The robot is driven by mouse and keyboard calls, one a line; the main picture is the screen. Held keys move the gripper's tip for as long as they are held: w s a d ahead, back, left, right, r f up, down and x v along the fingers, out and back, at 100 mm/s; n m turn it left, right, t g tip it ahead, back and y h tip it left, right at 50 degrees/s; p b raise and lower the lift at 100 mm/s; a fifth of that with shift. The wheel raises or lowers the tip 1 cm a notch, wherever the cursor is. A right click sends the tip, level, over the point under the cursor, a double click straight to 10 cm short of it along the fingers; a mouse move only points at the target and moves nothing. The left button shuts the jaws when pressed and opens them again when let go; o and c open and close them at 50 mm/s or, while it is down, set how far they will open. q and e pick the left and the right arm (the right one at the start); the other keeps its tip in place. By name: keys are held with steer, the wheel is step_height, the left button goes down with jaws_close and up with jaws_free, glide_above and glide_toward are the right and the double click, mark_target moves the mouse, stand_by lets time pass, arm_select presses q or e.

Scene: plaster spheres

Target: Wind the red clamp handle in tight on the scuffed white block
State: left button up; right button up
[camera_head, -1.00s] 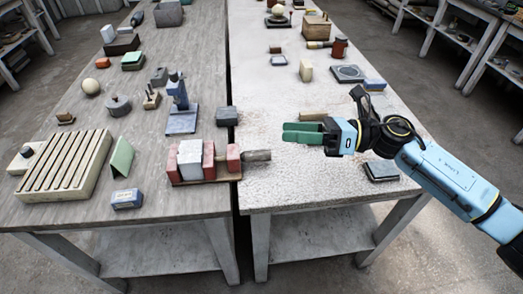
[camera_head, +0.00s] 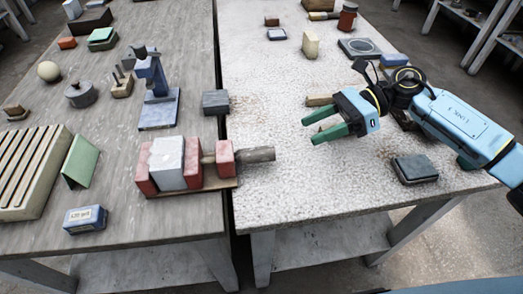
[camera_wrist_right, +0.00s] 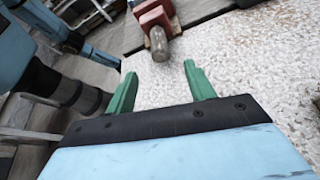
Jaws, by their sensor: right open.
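The red clamp (camera_head: 225,158) sits on a thin board at the left table's right edge. The scuffed white block (camera_head: 168,163) stands between its two left red jaws; I cannot tell whether both touch it. A short spindle shows between the inner jaw and the right red end piece. The clamp's handle is a grey-brown cylinder (camera_head: 257,155) sticking out right over the gap and the white table. My right gripper (camera_head: 310,129) is open and empty, right of the handle and apart from it. In the right wrist view the handle (camera_wrist_right: 159,43) lies beyond the fingertips (camera_wrist_right: 160,70). My left gripper is out of view.
A blue stand (camera_head: 158,105) and a dark block (camera_head: 215,102) stand behind the clamp. A blue box (camera_head: 85,219) and a green wedge (camera_head: 80,160) lie to its left. A dark box (camera_head: 415,168) is below my right arm. The white table between handle and gripper is clear.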

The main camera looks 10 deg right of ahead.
mark_target(262, 151)
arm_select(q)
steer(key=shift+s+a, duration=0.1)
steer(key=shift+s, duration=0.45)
arm_select(e)
steer(key=x, duration=1.3)
steer(key=shift+s, duration=0.1)
steer(key=shift+r, duration=0.1)
steer(key=c, duration=1)
steer(key=shift+m, duration=0.3)
steer(key=shift+m+g, duration=0.5)
steer(key=shift+g, duration=0.1)
steer(key=shift+m+g+b, duration=0.3)
steer(key=shift+m+b, duration=0.15)
steer(key=shift+m, duration=0.05)
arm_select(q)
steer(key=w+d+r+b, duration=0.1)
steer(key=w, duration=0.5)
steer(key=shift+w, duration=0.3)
arm_select(e)
steer(key=shift+m+g+y, duration=0.4)
steer(key=shift+m+g, duration=0.3)
steer(key=shift+m, duration=0.5)
